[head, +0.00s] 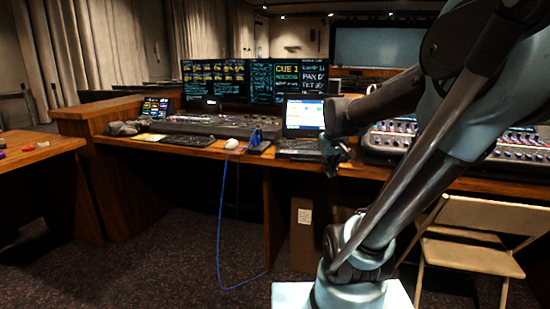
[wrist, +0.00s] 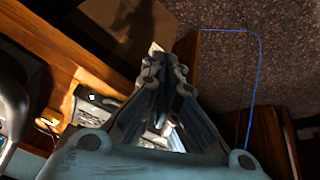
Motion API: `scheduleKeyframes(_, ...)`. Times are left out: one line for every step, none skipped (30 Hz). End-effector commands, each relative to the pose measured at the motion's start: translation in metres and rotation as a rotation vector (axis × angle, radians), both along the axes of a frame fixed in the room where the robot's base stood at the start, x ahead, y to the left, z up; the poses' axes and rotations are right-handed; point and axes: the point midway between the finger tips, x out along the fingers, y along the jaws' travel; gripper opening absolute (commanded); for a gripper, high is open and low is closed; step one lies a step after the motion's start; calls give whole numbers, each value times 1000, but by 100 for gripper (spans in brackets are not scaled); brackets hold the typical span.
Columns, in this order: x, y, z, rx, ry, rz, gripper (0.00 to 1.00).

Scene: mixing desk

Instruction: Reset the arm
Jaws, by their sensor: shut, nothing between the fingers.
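My gripper (head: 335,160) hangs at the end of my raised arm, in front of the desk edge near the laptop in the head view. In the wrist view my gripper (wrist: 165,62) has its fingertips together, with nothing between them. The fingers point down past the desk's edge, and they hide part of what lies behind them. My arm fills the right side of the head view.
A wooden desk (head: 200,150) holds a laptop (head: 303,117), a mouse (head: 232,143) and mixing consoles (head: 395,142). A blue cable (head: 219,230) hangs to the carpet. A folding chair (head: 480,212) stands right, a side table (head: 30,150) left. The carpet (head: 150,265) between is clear.

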Motion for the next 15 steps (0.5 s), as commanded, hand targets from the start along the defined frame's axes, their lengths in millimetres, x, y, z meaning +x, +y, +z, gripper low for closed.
scheduleKeyframes(-18,-1,-8,10,16,-18,0)
scheduleKeyframes(-28,-1,-13,16,26,-26,0)
scheduleKeyframes(-41,-1,-20,24,38,-40,0)
scheduleKeyframes(-51,-1,-25,31,49,-51,0)
scheduleKeyframes(-60,-1,-30,37,59,-61,0)
scheduleKeyframes(-73,0,-37,45,72,-73,0)
scheduleKeyframes(-82,0,-42,52,82,-84,0)
scheduleKeyframes(-91,0,-48,57,92,-94,0)
scheduleKeyframes(-103,0,-55,64,105,-106,0)
scheduleKeyframes(-112,0,-61,70,116,-116,0)
scheduleKeyframes(-121,1,-67,76,125,-126,0)
scheduleKeyframes(-132,1,-74,83,138,-138,0)
scheduleKeyframes(-139,2,-79,87,147,-147,0)
scheduleKeyframes(-146,2,-84,92,154,-156,0)
scheduleKeyframes(-154,2,-90,98,165,-166,0)
